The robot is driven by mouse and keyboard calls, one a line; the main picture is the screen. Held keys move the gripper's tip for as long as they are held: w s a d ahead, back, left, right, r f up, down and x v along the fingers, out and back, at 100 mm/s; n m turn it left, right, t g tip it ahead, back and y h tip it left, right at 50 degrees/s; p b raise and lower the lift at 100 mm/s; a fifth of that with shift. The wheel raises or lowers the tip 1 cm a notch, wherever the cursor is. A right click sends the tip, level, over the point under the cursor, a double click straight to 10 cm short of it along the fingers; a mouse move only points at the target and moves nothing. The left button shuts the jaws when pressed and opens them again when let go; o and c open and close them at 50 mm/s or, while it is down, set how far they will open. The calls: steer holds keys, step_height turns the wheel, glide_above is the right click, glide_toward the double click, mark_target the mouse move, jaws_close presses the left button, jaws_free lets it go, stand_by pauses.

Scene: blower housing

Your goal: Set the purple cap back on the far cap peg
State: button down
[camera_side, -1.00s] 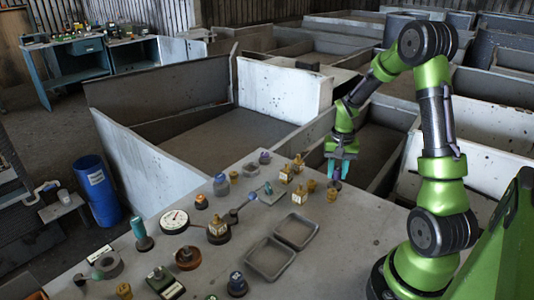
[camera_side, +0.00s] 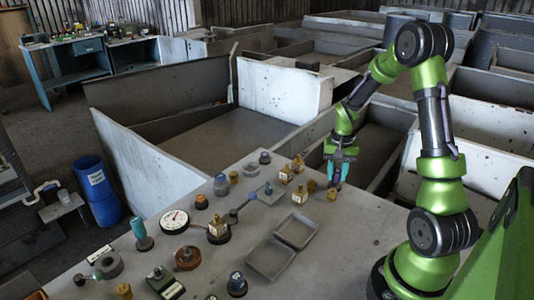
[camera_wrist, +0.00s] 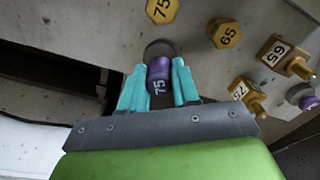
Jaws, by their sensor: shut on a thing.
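The purple cap (camera_wrist: 158,75), marked 75, sits between the two teal fingertips of my gripper (camera_wrist: 159,82), which is shut on it. In the side view my gripper (camera_side: 338,173) points down near the far right edge of the table, and the cap shows only as a small dark patch at its tips. In the wrist view a dark round shape (camera_wrist: 158,47) lies just beyond the cap and is partly hidden by it. I cannot tell whether it is the far cap peg, or whether the cap touches it.
Yellow hexagonal pieces marked 75 (camera_wrist: 161,9) and 65 (camera_wrist: 226,33) stand near the cap, with more yellow parts (camera_wrist: 275,51) to the right. Two shallow grey trays (camera_side: 296,231) lie nearer on the table. A dial gauge (camera_side: 174,221) and several knobs stand to the left.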

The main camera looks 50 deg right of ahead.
steer(key=shift+f, duration=1)
steer(key=shift+c, duration=1.7)
jaws_free()
steer(key=shift+r, duration=3.8)
steer(key=shift+s+a+f, duration=0.2)
steer(key=shift+a+f, duration=0.05)
steer(key=s+a+r+n+t, duration=0.2)
steer(key=a+r, duration=0.3)
steer(key=a, duration=0.4)
steer(key=s+a+r+n+t+y, duration=0.1)
steer(key=s+a+r+n+t, duration=0.1)
steer(key=a+r, duration=0.3)
steer(key=s+a+r+n+t+y, duration=0.1)
steer(key=a+r, duration=0.5)
steer(key=a, duration=0.6)
steer(key=s+n+t, duration=0.1)
steer(key=n+t, duration=0.1)
steer(key=n, duration=0.1)
steer(key=shift+a, duration=0.3)
